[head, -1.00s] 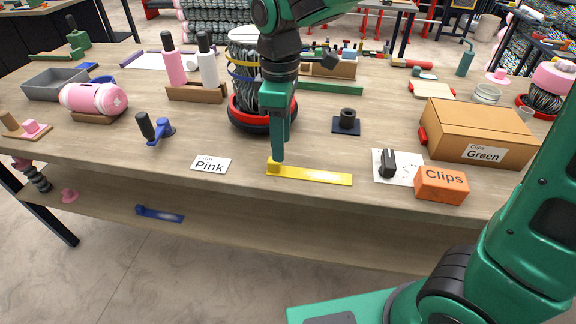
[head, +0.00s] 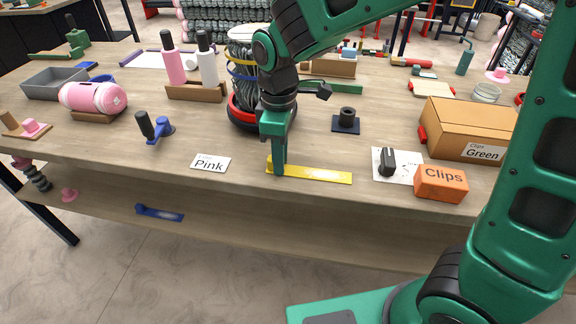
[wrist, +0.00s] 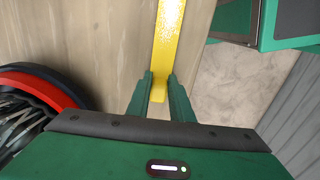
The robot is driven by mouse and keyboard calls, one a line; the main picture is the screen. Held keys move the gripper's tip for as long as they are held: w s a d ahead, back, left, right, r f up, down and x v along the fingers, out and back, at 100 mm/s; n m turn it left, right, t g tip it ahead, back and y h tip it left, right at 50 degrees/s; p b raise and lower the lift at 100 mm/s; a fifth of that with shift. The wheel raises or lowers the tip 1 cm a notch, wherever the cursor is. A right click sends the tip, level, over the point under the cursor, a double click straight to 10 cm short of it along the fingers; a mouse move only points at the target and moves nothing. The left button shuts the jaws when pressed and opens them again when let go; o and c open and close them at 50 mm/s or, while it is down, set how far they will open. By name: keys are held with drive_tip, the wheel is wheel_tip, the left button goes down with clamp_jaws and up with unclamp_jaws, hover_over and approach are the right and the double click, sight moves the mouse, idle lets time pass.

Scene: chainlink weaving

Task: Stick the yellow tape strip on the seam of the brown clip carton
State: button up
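The yellow tape strip (head: 320,176) lies flat near the table's front edge; in the wrist view it runs up from between my fingers (wrist: 168,35). My gripper (head: 280,168) points down at the strip's left end, with its fingers on either side of the raised yellow end tab (wrist: 158,92). The gap is about the tab's width, and I cannot tell whether the fingers press on it. The brown clip carton (head: 455,123), labelled "Clips Green", stands at the right of the table, partly behind my arm.
An orange "Clips" box (head: 441,184) and a dark object on a white card (head: 404,178) stand between strip and carton. A "Pink" card (head: 210,164) lies left of the strip. A red-rimmed wire spool (head: 243,112) stands behind my gripper.

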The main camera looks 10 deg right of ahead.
clamp_jaws()
wheel_tip(320, 180, up, 10)
idle(0.4)
idle(0.4)
